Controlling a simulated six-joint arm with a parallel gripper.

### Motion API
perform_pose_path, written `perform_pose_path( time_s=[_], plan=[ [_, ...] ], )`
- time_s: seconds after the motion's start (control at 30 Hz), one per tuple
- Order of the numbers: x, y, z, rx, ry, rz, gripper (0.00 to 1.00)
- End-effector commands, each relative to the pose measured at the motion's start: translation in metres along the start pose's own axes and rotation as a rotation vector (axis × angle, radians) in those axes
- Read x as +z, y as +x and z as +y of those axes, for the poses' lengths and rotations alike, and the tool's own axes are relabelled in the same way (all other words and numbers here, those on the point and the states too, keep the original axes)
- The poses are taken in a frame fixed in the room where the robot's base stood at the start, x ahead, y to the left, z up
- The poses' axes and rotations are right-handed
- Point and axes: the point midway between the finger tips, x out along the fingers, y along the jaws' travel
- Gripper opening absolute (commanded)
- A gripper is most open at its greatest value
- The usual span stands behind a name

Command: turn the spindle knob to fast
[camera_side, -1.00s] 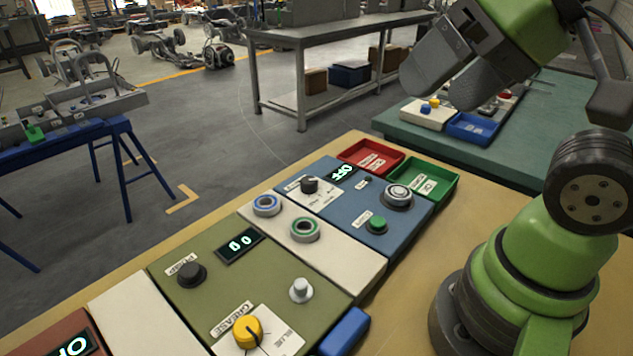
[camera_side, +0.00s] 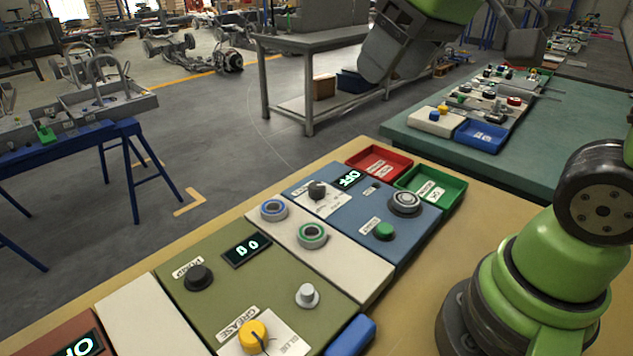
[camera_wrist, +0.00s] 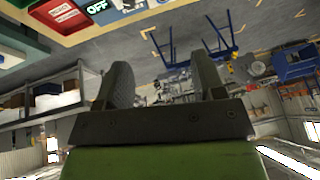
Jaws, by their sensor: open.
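The blue panel (camera_side: 352,232) carries a black knob (camera_side: 317,190) on a white dial plate, near its far left corner. The knob's label is too small to read, so I cannot confirm it is the spindle knob or tell its setting. A display (camera_side: 349,180) beside it reads OFF; it also shows at the top of the wrist view (camera_wrist: 97,6). My gripper (camera_side: 393,72) is open and empty, high above and beyond the panel. In the wrist view my gripper's two fingers (camera_wrist: 163,85) stand apart with nothing between them; the knob is not clearly visible there.
The blue panel also has a green button (camera_side: 385,231) and a round silver-black control (camera_side: 405,202). Red (camera_side: 379,160) and green (camera_side: 430,187) trays stand behind it. The olive panel (camera_side: 230,300) has a PUMP knob (camera_side: 199,277) and yellow GREASE knob (camera_side: 253,335).

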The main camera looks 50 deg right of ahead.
Motion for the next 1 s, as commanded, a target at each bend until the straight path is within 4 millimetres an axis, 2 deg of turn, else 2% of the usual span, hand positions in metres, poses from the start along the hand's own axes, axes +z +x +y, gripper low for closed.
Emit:
perform_pose_path(
  time_s=[0.03, 0.2, 0.27, 0.4, 0.6, 0.7, 1.0],
  plan=[
    [-0.015, 0.013, 0.004, 0.013, -0.05, -0.042, 0.63],
    [-0.055, 0.058, 0.019, 0.036, -0.24, -0.162, 0.63],
    [-0.067, 0.078, 0.026, 0.039, -0.307, -0.205, 0.63],
    [-0.084, 0.13, 0.044, 0.03, -0.461, -0.308, 0.63],
    [-0.088, 0.197, 0.068, -0.002, -0.637, -0.425, 0.63],
    [-0.085, 0.217, 0.075, -0.016, -0.691, -0.461, 0.63],
    [-0.074, 0.246, 0.082, -0.029, -0.729, -0.485, 0.63]
  ],
)
